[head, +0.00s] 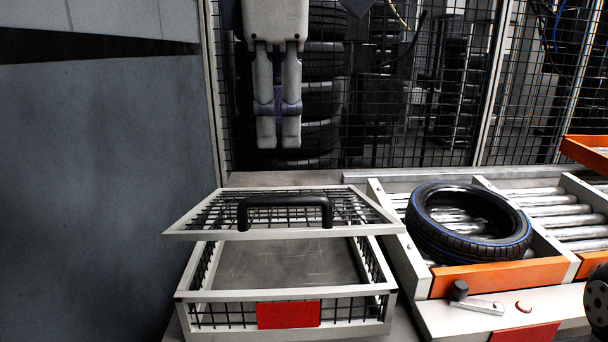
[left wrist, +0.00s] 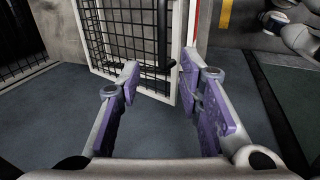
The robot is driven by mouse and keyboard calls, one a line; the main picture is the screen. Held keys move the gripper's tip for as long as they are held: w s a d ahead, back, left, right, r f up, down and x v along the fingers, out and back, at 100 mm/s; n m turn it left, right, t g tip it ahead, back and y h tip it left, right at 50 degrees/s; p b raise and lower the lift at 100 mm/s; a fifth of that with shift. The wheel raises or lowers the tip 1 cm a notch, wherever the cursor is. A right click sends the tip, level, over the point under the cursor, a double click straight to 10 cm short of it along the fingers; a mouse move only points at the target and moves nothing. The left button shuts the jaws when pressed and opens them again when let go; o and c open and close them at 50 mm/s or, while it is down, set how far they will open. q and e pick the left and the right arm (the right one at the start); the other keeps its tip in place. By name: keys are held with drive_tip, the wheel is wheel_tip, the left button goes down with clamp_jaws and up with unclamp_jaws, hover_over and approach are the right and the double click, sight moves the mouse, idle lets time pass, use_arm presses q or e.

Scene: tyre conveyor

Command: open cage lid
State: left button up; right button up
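My left gripper (head: 278,143) hangs fingers down above and behind the lid, clear of the handle. In the left wrist view its fingers (left wrist: 158,85) are spread with nothing between them. The lid (left wrist: 120,35) and handle (left wrist: 163,32) show beyond the fingertips.
A tyre (head: 468,222) lies on the roller conveyor at right, behind an orange edge (head: 497,276). A control panel with a black knob (head: 459,290) is in front. Mesh fencing and stacked tyres (head: 326,60) stand at the back. A grey wall (head: 95,180) is at left.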

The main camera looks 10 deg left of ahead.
sight(284, 198)
use_arm(q)
drive_tip(key=x, duration=1.1)
drive_tip(key=shift+s+d+f, duration=0.1)
drive_tip(key=shift+d+f, duration=0.15)
drive_tip(key=shift+f, duration=0.05)
clamp_jaws()
